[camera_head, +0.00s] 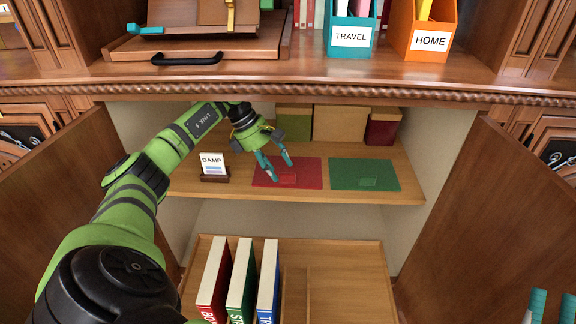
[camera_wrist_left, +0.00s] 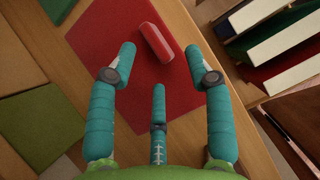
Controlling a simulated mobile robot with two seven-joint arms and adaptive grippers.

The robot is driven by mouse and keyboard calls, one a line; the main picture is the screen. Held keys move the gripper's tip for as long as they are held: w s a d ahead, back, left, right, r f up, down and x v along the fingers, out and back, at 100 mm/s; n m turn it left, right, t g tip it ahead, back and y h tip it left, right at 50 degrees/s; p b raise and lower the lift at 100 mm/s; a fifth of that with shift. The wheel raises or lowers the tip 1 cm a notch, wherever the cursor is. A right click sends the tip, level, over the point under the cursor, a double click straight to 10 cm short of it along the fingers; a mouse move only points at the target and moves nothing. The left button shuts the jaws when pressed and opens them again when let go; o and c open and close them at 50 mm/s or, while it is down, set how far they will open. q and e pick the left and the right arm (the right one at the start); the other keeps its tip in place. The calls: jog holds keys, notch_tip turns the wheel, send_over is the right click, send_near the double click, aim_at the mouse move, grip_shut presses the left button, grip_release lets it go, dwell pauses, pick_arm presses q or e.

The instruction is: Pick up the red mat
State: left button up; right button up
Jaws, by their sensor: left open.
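The red mat (camera_head: 311,172) lies flat on the cabinet's upper shelf, between the DAMP card and the green mat. A small raised red grip (camera_head: 287,178) sits on it. My left gripper (camera_head: 277,170) is open and empty, with its fingers pointing down above the mat. In the left wrist view the red mat (camera_wrist_left: 110,45) lies beneath the open fingers (camera_wrist_left: 162,75), and the red grip (camera_wrist_left: 155,42) lies just ahead between the two outer fingertips, not clasped. My right gripper (camera_head: 553,306) shows only as teal fingers at the lower right corner.
The green mat (camera_head: 364,174) lies right of the red one. A DAMP card (camera_head: 212,164) stands at left; boxes (camera_head: 339,123) line the back. Books (camera_head: 240,278) stand on the lower shelf. Open doors (camera_head: 494,200) flank the cabinet, and a ledge (camera_head: 300,90) overhangs it.

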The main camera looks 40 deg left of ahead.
pick_arm(q)
jog(key=shift+w+d+f+b, duration=0.3)
jog(key=shift+w+d+f, duration=0.2)
jog(key=shift+d, duration=0.25)
jog(key=shift+s, duration=0.1)
grip_shut()
pick_arm(e)
jog(key=s+r+y, duration=0.1)
jog(key=s+r+n+t+y, duration=0.1)
jog(key=shift+s+r, duration=0.15)
jog(key=shift+s, duration=0.2)
